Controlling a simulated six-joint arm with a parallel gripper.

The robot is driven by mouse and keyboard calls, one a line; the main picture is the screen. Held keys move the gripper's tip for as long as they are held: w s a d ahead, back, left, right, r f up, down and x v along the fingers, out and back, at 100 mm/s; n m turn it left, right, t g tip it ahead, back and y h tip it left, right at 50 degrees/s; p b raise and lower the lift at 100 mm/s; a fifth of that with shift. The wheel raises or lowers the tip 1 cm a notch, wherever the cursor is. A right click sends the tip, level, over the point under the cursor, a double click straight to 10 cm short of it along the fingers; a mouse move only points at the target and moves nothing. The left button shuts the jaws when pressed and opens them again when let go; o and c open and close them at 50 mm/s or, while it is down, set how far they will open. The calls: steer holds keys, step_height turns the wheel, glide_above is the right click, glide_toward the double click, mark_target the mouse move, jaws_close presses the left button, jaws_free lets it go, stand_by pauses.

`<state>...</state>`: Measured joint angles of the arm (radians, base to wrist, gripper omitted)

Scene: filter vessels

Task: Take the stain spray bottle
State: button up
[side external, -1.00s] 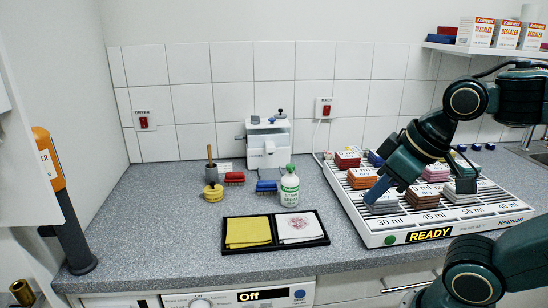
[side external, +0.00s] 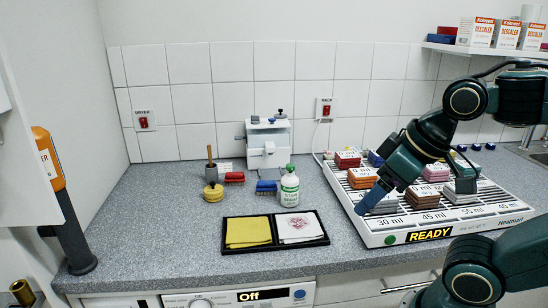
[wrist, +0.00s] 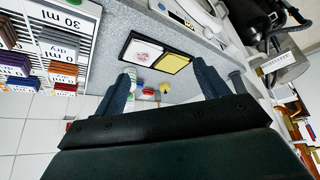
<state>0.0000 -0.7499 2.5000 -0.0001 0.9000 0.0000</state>
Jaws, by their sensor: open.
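The stain spray bottle (side external: 290,186) is white with a green band and green top, and stands upright on the counter behind the black tray (side external: 275,246). In the wrist view small coloured items show between the fingers, but I cannot clearly tell the bottle among them. My gripper (side external: 372,200) is over the left front of the drying rack, right of the bottle and well apart from it. In the wrist view my gripper (wrist: 165,95) has its blue fingers spread, with nothing between them.
The tray holds a yellow cloth (side external: 248,231) and a white stained cloth (side external: 298,227). The white rack (side external: 405,232) with stacked coloured blocks fills the right. The left counter is clear.

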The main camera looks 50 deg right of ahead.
steer(key=shift+w+r, duration=0.1)
steer(key=w+d+r+m+g, duration=0.2)
steer(key=w+d+m, duration=0.15)
steer(key=w, duration=0.45)
steer(key=w+d+r+m+g, duration=0.1)
steer(key=w+d+r+m, duration=0.2)
steer(key=w, duration=0.5)
steer(key=w+d+f+m, duration=0.2)
steer(key=w+d, duration=0.1)
steer(key=w, duration=0.1)
steer(key=w+d+f+m+g, duration=0.1)
steer(key=w+d+f+m, duration=0.2)
steer(key=w, duration=0.1)
steer(key=w+d+f+m+g, duration=0.1)
steer(key=w+d+f+m, duration=0.1)
steer(key=w+d, duration=0.2)
steer(key=shift+w+f+m, duration=0.3)
steer(key=shift+w+m, duration=0.05)
steer(key=shift+w+d+f+g, duration=0.2)
steer(key=shift+d+g, duration=0.05)
steer(key=shift+g, duration=0.05)
